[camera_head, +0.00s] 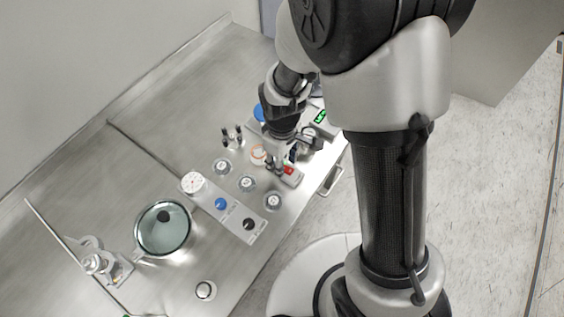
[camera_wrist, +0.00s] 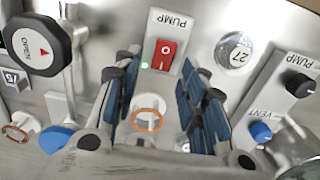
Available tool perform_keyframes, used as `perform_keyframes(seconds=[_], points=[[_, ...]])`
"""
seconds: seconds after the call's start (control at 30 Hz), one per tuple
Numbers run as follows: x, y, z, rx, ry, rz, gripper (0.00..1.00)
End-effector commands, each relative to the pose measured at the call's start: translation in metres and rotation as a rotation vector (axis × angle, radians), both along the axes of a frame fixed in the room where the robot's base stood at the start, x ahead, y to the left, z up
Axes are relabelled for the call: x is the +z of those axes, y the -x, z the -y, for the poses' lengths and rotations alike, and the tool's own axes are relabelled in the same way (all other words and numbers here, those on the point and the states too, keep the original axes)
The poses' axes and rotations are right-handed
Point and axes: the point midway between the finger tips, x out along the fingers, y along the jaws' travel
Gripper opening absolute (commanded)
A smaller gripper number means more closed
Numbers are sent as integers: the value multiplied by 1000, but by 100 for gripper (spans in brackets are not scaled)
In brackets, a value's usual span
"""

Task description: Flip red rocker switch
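The red rocker switch (camera_wrist: 166,54) sits in a white plate labelled PUMP (camera_wrist: 169,23) in the wrist view, with a small green light beside it. In the head view the red switch (camera_head: 288,171) shows near the front edge of the bench. My gripper (camera_wrist: 160,82) is open, with its blue-padded fingers to either side of the switch plate's lower part and a gap between them. Nothing is held. In the head view my gripper (camera_head: 282,160) points down by the switch; whether it touches the panel cannot be told.
An orange-ringed fitting (camera_wrist: 148,116) lies between the fingers in the wrist view. A black OPEN knob (camera_wrist: 32,45) and a round gauge marked 27 (camera_wrist: 235,52) flank the switch. A panel with blue and black knobs (camera_head: 234,211) and a glass-lidded chamber (camera_head: 163,228) stand on the steel bench.

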Motion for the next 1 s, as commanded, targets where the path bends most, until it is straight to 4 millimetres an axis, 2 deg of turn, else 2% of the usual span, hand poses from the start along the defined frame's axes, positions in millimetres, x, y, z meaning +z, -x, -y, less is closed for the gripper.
perform_keyframes(seconds=[0.1, 0.37, 0.9, 1.0], points=[[-6, 0, 0, 0, 0, 1, 38], [-6, 0, 0, 0, 0, 1, 38], [-6, 0, 0, 0, 0, 1, 3], [-6, 0, 0, 0, 0, 1, 0]])
